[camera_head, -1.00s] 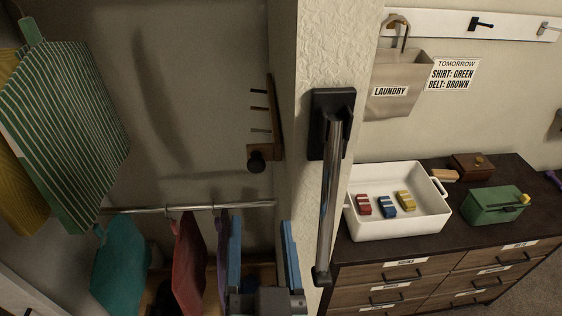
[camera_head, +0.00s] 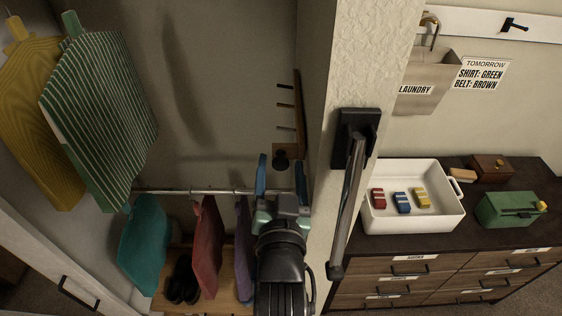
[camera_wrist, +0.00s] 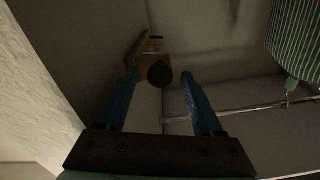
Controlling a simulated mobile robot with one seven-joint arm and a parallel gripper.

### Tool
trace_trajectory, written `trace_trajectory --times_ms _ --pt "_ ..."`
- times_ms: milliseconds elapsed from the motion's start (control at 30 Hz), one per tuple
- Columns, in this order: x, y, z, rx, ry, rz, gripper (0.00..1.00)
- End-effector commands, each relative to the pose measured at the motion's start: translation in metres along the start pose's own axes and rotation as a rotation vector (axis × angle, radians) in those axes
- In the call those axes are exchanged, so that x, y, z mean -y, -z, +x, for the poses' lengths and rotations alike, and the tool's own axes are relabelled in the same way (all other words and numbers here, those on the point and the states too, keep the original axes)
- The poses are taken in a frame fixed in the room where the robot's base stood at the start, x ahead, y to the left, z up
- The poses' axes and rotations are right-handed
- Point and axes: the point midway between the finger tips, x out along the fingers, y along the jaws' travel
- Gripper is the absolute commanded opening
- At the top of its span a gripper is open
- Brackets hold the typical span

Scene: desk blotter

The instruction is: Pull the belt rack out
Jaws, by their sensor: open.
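The belt rack (camera_head: 298,110) is a narrow wooden bar with several pegs on the closet's right inner wall. Its lower end has a wooden block (camera_head: 287,149) with a round black knob (camera_head: 281,161). The knob also shows in the wrist view (camera_wrist: 160,74). My gripper (camera_head: 281,166) is open, with its blue fingers pointing up toward the knob. In the wrist view the knob appears between the two fingertips and apart from both. I cannot tell whether it lies between the tips or just beyond them.
A hanging rod (camera_head: 175,191) crosses the closet, with teal (camera_head: 145,254), red (camera_head: 207,245) and purple (camera_head: 243,250) garments near my arm. A striped green shirt (camera_head: 100,115) hangs at left. The closet's wall edge (camera_head: 360,75) and a long handle (camera_head: 347,205) stand close on the right.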

Motion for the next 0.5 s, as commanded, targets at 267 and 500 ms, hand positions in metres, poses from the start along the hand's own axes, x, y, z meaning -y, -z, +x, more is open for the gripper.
trace_trajectory --times_ms 267,500 --pt "-0.0001 -0.0001 0.0040 -0.001 0.000 0.000 0.69" --pt "-0.0001 -0.0001 0.0037 0.000 0.000 0.000 0.42"
